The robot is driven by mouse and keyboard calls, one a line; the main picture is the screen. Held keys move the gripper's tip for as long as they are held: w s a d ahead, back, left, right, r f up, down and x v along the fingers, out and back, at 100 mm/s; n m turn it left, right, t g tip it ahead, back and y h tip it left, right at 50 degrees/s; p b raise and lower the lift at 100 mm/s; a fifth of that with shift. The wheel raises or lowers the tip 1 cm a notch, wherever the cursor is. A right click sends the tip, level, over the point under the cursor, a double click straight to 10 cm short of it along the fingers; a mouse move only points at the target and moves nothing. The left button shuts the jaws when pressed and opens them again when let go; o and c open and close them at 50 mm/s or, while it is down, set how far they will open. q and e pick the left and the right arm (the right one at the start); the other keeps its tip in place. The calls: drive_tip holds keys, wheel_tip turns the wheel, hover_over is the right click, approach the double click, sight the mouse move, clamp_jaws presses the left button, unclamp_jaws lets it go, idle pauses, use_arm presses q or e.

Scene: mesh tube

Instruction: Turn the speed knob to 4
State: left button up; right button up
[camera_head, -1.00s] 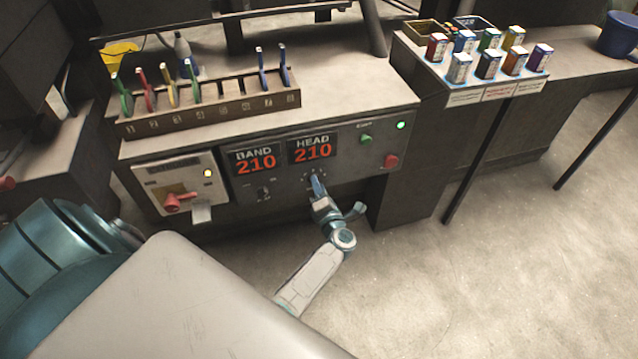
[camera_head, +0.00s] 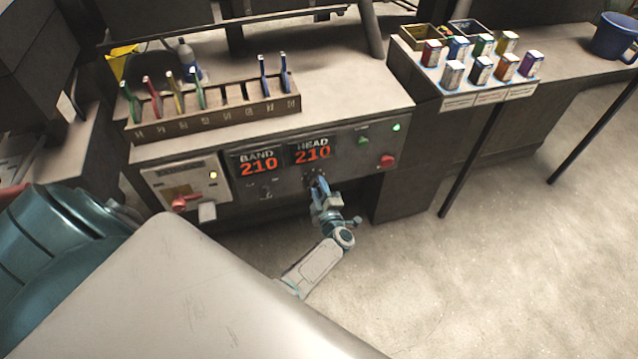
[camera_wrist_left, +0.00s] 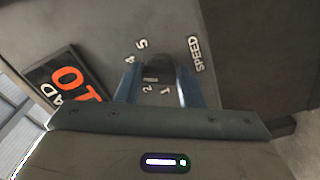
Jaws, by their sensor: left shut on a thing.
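The speed knob (camera_wrist_left: 160,68) is a dark round knob on the grey control panel (camera_head: 345,165). In the left wrist view it sits between the two blue fingers of my left gripper (camera_wrist_left: 158,84), which is shut on it. The printed numbers 5, 4, 2 and 1 and the word SPEED (camera_wrist_left: 197,53) show around it; which number the knob points to I cannot tell. In the head view my left gripper (camera_head: 319,188) reaches up to the panel below the HEAD display (camera_head: 312,152) and hides the knob. My right gripper is not in view.
A red button (camera_head: 387,160) and a green button (camera_head: 363,141) are on the panel's right. A red switch (camera_head: 182,202) is at left. A rack of colored tools (camera_head: 215,122) stands above.

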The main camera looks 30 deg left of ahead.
use_arm(q)
drive_tip(key=shift+m+p, duration=0.45)
drive_tip(key=shift+m, duration=0.65)
drive_tip(key=shift+f, duration=0.1)
drive_tip(key=o, duration=1)
drive_tip(key=b+v, duration=0.1)
drive_tip(key=v, duration=0.9)
drive_tip(key=shift+s+d, duration=0.25)
drive_tip(key=shift+s, duration=0.1)
